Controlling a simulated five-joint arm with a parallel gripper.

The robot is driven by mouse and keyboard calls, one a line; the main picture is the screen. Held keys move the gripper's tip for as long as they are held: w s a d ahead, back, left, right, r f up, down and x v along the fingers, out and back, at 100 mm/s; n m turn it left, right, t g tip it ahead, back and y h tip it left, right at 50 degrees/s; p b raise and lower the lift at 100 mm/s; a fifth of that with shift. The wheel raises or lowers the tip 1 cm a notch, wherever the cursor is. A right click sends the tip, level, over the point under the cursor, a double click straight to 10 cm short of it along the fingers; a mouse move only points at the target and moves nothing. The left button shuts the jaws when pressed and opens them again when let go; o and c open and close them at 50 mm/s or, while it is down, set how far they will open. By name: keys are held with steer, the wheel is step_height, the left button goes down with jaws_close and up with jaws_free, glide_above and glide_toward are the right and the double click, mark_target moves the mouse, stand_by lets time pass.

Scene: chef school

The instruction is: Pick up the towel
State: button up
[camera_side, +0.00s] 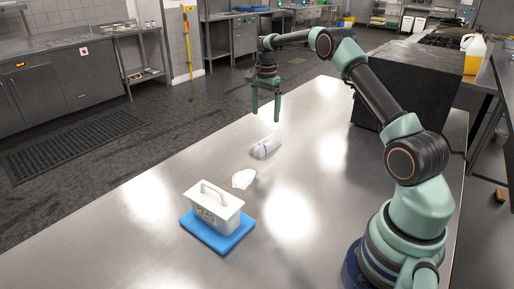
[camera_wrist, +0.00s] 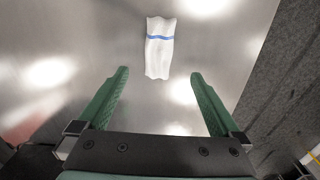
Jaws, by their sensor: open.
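The towel (camera_side: 266,146) is a white rolled or folded cloth with a blue stripe. It lies on the steel table (camera_side: 120,235) near the middle of the side view. In the wrist view the towel (camera_wrist: 160,48) lies upper centre, beyond the fingertips, with its stripe running across it. My gripper (camera_side: 265,118) points down and hangs above the table, above the towel in the side picture and apart from it. In the wrist view the two green fingers of my gripper (camera_wrist: 159,75) are spread wide with nothing between them.
A white container with a handle (camera_side: 214,208) stands on a blue board (camera_side: 205,237) at the front. A small white piece (camera_side: 243,179) lies between it and the towel. A dark box-shaped block (camera_side: 405,85) stands behind my arm.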

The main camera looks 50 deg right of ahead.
mark_target(266, 140)
step_height(266, 140, down, 12)
steer(key=shift+s+d+r, duration=0.1)
steer(key=c, duration=1.4)
steer(key=shift+o, duration=0.2)
steer(key=shift+r, duration=0.15)
step_height(266, 140, up, 20)
